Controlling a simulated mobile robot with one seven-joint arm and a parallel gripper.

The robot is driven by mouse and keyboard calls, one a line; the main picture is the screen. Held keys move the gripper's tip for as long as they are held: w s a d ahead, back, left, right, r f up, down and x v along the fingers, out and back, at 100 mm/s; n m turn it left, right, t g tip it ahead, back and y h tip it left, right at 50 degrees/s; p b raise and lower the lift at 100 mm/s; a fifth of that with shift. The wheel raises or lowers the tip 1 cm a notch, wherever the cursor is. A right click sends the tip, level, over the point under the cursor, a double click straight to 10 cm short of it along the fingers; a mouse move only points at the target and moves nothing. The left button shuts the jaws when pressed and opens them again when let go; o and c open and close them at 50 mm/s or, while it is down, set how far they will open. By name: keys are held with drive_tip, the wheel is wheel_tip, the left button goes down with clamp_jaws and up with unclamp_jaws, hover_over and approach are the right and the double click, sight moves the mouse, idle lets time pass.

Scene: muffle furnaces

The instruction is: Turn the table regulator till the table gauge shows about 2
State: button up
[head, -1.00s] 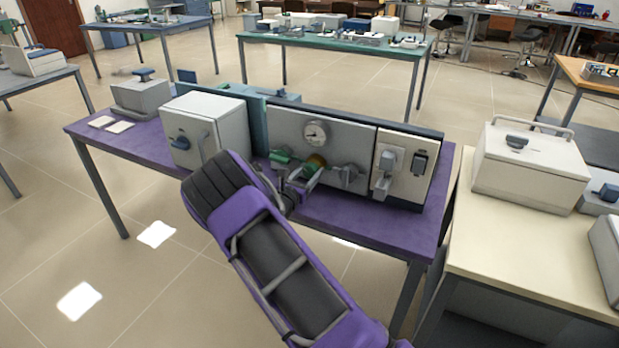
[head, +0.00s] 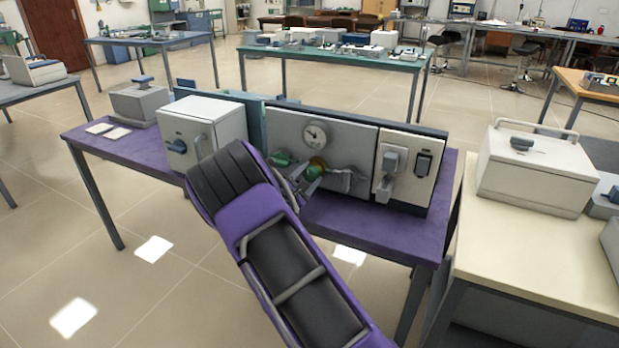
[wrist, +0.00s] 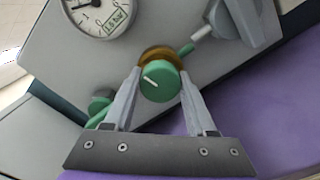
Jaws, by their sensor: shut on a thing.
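The table regulator is a green knob (wrist: 159,84) with a white line and a brass collar behind it, on a grey upright panel. My gripper (wrist: 160,78) has one finger on each side of the knob and is shut on it. In the head view the regulator (head: 317,164) is partly covered by my gripper (head: 309,174). The table gauge (head: 315,134) is a round white dial above the regulator; its needle appears to point up and left, but its numbers are too small to read. In the wrist view the gauge (wrist: 103,14) is cut off by the top edge.
The panel stands on a purple table (head: 345,220). A grey lever handle (head: 346,179) is right of the regulator, and a green fitting (head: 281,158) is left of it. A white furnace (head: 207,125) stands to the left. A switch panel (head: 407,165) is at the right.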

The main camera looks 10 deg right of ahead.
idle(0.4)
drive_tip(key=o, duration=1.4)
drive_tip(key=shift+c, duration=0.2)
drive_tip(key=p+v, duration=0.1)
drive_tip(key=v, duration=1.6)
drive_tip(key=shift+s+a, duration=0.15)
